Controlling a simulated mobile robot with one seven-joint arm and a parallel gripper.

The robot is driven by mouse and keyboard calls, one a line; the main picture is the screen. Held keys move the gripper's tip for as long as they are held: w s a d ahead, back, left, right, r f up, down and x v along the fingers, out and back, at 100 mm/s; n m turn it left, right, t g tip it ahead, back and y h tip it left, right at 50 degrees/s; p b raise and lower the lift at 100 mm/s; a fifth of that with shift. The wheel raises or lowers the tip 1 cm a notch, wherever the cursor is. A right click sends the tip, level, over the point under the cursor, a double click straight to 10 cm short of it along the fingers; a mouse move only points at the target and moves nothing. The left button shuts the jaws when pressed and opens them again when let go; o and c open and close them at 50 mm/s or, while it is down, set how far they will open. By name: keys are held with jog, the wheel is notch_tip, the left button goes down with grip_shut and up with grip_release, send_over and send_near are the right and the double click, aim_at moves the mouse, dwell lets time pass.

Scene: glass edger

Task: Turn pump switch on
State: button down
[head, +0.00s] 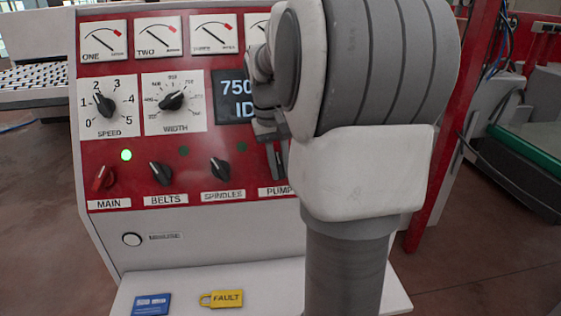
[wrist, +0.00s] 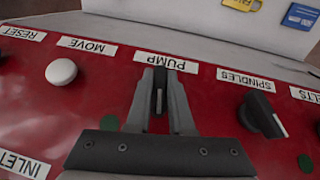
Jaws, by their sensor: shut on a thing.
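The pump switch (wrist: 159,101) is a dark knob on the red panel, directly by the PUMP label (wrist: 166,62) in the wrist view. My gripper (wrist: 160,80) is shut on it, with one grey finger on each side. A pale pointer line on the knob runs straight along the fingers, toward the label. A dark green lamp (wrist: 109,123) beside the pump switch looks unlit. In the head view my gripper (head: 274,158) reaches the panel above the PUMP label (head: 274,190), and my arm hides much of that area.
The spindles knob (head: 220,170), belts knob (head: 161,173) and red main knob (head: 103,178) stand left of the pump; the lamp by main (head: 126,155) glows green. A white button (wrist: 61,72) is close on the other side. Yellow FAULT (head: 222,299) and blue tags lie on the ledge.

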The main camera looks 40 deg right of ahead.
jog(key=m+t+y, duration=0.2)
jog(key=y, duration=0.1)
jog(key=shift+w+d+r+p, duration=0.1)
jog(key=shift+w+r+p, duration=0.1)
jog(key=shift+p, duration=0.2)
jog(key=shift+m+t+y, duration=0.9)
jog(key=shift+m+t, duration=0.1)
jog(key=shift+b, duration=0.3)
jog(key=c, duration=0.8)
grip_release()
jog(key=shift+f, duration=0.1)
jog(key=shift+s, duration=0.1)
jog(key=v, duration=1.7)
jog(key=shift+d, duration=0.3)
jog(key=shift+s, duration=0.1)
